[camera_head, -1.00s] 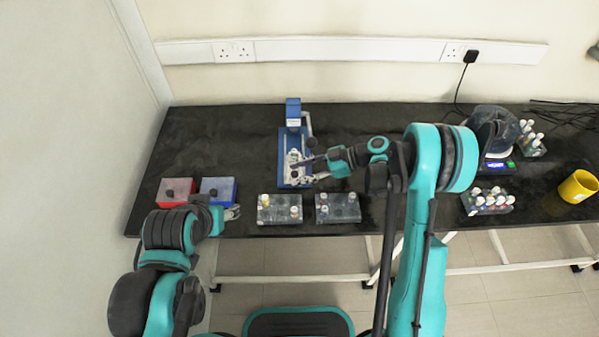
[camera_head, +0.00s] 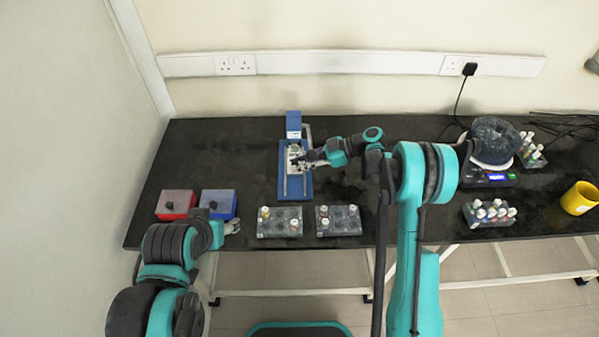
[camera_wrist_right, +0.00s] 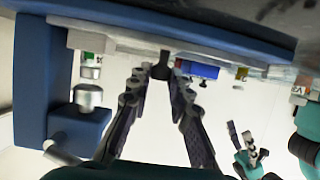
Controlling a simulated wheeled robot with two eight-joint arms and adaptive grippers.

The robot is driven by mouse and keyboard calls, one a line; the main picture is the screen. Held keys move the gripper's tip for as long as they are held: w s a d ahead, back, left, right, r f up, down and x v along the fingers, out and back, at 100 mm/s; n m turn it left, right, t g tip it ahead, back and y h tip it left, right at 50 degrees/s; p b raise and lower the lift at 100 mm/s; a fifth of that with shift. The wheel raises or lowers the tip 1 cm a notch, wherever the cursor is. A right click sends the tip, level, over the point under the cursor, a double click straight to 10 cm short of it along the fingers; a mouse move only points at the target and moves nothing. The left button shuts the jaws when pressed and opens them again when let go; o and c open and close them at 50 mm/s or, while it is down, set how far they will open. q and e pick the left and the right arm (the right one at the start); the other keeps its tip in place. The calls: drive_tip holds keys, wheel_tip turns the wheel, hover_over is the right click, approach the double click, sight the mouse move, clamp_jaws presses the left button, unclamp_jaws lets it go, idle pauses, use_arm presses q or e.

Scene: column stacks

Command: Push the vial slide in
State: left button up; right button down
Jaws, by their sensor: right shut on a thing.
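The blue vial device (camera_head: 308,188) stands on the table left of centre, with an upright blue block (camera_head: 293,124) at its back end. Its pale metal slide (camera_head: 294,151) sits on the rails close to that block. My right gripper (camera_head: 300,160) is at the slide, coming in from the right. In the right wrist view its fingers (camera_wrist_right: 157,85) are closed around a small dark knob (camera_wrist_right: 161,66) under the slide plate. My left gripper (camera_head: 233,227) is by the table's front edge, empty; its fingers look apart in the right wrist view (camera_wrist_right: 245,145).
Red (camera_head: 175,204) and blue (camera_head: 218,203) boxes sit at the front left. Two vial racks (camera_head: 280,222) (camera_head: 338,220) stand in front of the device. At the right are a dark instrument (camera_head: 495,145), more vial racks (camera_head: 489,213) and a yellow mug (camera_head: 579,198).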

drive_tip(key=shift+w, duration=0.2)
drive_tip(key=c, duration=1.4)
unclamp_jaws()
drive_tip(key=shift+w, duration=0.1)
drive_tip(key=shift+o, duration=0.2)
drive_tip(key=shift+d, duration=0.1)
drive_tip(key=v, duration=1.2)
